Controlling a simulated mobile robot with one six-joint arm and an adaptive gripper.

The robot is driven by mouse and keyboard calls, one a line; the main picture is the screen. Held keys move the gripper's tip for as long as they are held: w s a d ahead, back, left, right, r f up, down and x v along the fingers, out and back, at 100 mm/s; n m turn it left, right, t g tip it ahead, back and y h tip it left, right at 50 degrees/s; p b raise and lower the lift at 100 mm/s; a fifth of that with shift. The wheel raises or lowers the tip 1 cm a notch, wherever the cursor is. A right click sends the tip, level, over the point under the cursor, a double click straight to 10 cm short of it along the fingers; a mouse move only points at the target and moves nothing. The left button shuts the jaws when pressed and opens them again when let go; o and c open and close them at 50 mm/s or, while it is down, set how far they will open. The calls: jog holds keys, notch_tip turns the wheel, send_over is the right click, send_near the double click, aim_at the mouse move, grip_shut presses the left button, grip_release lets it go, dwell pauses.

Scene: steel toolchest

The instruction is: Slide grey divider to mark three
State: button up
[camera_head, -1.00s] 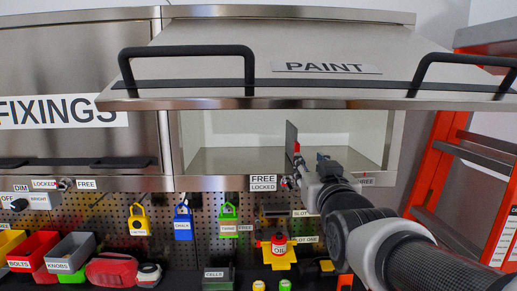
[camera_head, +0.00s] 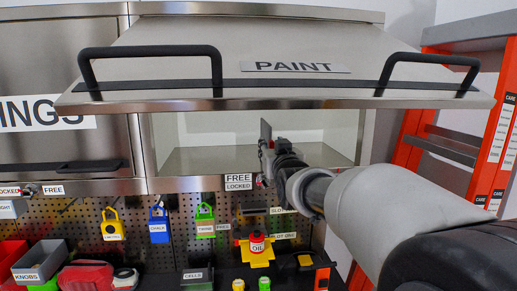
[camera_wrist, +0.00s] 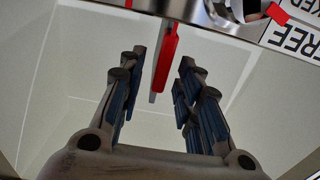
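The grey divider (camera_head: 266,131) stands upright in the open PAINT cabinet, near the middle of its opening. In the wrist view its front edge carries a red strip (camera_wrist: 165,58), with a thin grey edge (camera_wrist: 154,97) beside it. My gripper (camera_head: 267,150) is at the cabinet's mouth, at the divider's front. In the wrist view my gripper (camera_wrist: 163,62) is open, with one finger on each side of the red strip and gaps on both sides. The mark three label is hidden behind my arm.
The cabinet's raised door (camera_head: 290,75) hangs above my arm, with two black handles. The sill carries a FREE/LOCKED label (camera_head: 238,182) beside a small latch. Padlocks and bins are below on the pegboard. An orange ladder (camera_head: 440,140) stands at right.

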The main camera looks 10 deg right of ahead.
jog(key=shift+c, duration=0.2)
grip_shut()
dwell(0.5)
